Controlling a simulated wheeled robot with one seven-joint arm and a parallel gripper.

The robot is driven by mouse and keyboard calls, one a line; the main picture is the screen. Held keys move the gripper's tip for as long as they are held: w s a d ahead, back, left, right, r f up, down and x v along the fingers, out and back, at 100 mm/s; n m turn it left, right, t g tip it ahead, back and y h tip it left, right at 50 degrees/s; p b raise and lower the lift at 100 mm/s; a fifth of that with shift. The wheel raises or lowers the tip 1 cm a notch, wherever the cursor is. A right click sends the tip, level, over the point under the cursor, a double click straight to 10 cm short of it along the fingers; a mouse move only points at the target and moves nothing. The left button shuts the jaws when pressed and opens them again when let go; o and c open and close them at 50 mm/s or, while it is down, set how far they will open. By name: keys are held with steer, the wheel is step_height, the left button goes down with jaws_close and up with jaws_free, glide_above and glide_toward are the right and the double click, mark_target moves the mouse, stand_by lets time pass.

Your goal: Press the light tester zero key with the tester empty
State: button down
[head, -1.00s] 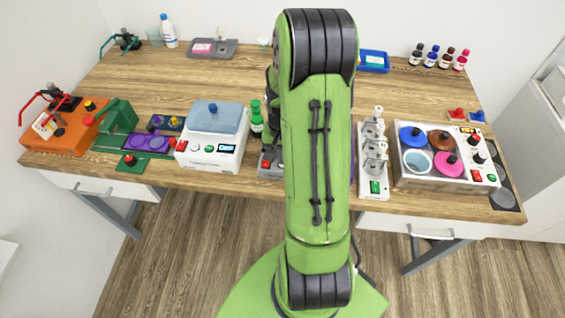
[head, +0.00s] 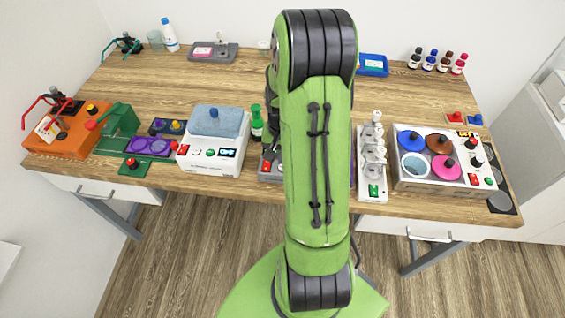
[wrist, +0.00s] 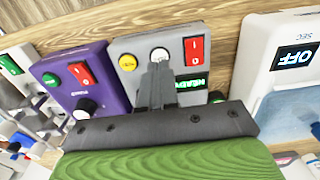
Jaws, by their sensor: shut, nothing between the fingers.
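A grey box (wrist: 180,52), apparently the light tester, shows in the wrist view with a yellow button, a white round key (wrist: 160,53), a red rocker switch and a lit green display, partly covered. My gripper (wrist: 158,68) is shut and empty, its fingertips at the white key's near edge. I cannot tell whether they touch it. The lettering on the key is too small to read. In the head view my arm hides most of the grey box (head: 266,167). Whether the tester holds anything is hidden.
A purple box (wrist: 75,72) stands close to the grey box on one side and a white box with an OFF display (wrist: 292,57) on the other. In the head view, a green bottle (head: 257,125) stands close by. Free wood lies farther back.

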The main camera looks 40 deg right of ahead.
step_height(320, 180, up, 6)
steer(key=p, duration=0.3)
steer(key=shift+f+p, duration=0.25)
steer(key=shift+p, duration=0.1)
